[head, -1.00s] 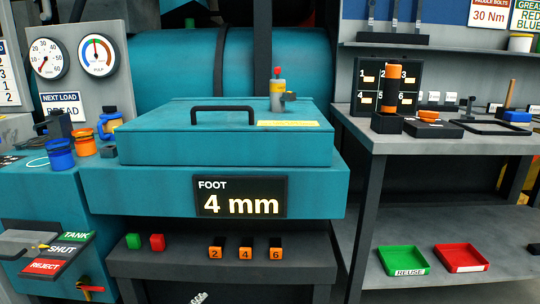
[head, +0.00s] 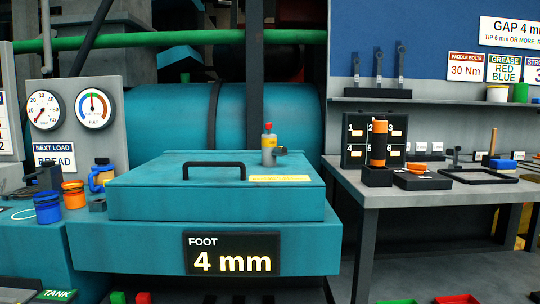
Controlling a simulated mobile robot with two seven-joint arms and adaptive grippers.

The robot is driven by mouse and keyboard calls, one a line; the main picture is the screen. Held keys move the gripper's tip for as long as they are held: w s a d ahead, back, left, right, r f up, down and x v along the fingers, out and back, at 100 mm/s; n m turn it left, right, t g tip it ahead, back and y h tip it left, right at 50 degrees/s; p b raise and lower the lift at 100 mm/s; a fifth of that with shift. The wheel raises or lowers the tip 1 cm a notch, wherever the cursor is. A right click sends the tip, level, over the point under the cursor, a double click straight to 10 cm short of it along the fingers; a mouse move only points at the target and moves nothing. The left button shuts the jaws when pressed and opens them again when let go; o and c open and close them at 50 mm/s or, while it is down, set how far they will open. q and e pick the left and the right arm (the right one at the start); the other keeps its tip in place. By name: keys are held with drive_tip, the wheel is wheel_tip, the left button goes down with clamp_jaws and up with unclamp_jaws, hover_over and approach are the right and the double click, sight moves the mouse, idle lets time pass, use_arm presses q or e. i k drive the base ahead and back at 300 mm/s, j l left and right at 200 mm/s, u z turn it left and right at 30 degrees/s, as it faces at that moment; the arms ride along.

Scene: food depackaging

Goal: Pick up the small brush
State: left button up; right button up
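I cannot make out the small brush for certain. On the right bench, a blue block (head: 503,164) lies beside an upright wooden stick (head: 493,141). They may be parts of one tool, but they are too small to tell. Neither of my grippers is in the head view.
A teal machine with a handled lid (head: 215,190) fills the middle. The right bench (head: 395,192) holds an orange-and-black cylinder (head: 379,143), an orange disc on a black block (head: 417,168) and a black frame (head: 478,176). Orange (head: 73,195) and blue (head: 47,208) cups stand left.

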sight(494, 130)
drive_tip(key=l+z, duration=0.7)
drive_tip(key=i+l+z, duration=0.1)
drive_tip(key=l+z, duration=0.25)
drive_tip(key=i+l+u, duration=0.15)
drive_tip(key=i+l, duration=0.3)
